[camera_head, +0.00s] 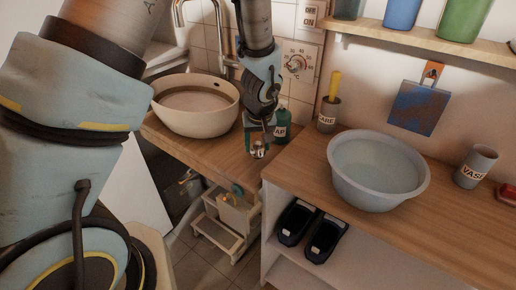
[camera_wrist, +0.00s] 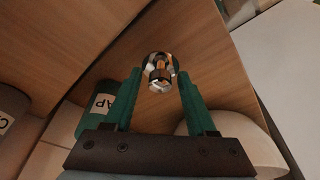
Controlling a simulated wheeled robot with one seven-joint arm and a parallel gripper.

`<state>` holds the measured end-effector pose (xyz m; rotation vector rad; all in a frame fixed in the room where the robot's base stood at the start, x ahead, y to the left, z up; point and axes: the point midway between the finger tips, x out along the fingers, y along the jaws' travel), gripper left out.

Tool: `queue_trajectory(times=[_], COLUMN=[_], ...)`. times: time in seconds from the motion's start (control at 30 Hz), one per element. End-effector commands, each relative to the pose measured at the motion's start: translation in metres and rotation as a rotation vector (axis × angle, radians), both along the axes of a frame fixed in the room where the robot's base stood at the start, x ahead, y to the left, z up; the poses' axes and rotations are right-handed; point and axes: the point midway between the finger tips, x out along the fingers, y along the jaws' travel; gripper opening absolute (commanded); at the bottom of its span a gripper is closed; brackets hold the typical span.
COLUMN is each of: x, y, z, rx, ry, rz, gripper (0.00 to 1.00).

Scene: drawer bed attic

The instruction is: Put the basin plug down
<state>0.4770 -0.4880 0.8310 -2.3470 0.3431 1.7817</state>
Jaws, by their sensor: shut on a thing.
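The basin plug (camera_head: 258,151) is a small shiny metal piece. It shows at the fingertips of my gripper (camera_head: 256,140), just above the wooden counter (camera_head: 190,152) near its front edge, to the right of the beige basin (camera_head: 197,110). In the wrist view the plug (camera_wrist: 160,76) sits between the tips of the two green fingers of my gripper (camera_wrist: 160,82), which are shut on it. Wood lies behind it there. I cannot tell whether the plug touches the counter.
A green soap bottle (camera_head: 282,126) stands close to the right of my gripper. A labelled cup (camera_head: 328,114) and a pale blue tub of water (camera_head: 379,172) are on the right counter. Bare wood lies left of the plug.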

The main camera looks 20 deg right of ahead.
Motion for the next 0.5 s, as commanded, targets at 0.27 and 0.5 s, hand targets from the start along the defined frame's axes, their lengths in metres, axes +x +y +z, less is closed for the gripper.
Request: queue_trajectory(times=[0.27, 0.5], x=[0.0, 0.0], y=[0.0, 0.0], z=[-0.021, -0.023], rx=[-0.001, 0.0], ry=[-0.001, 0.0], rz=[0.001, 0.001], gripper=[0.01, 0.01])
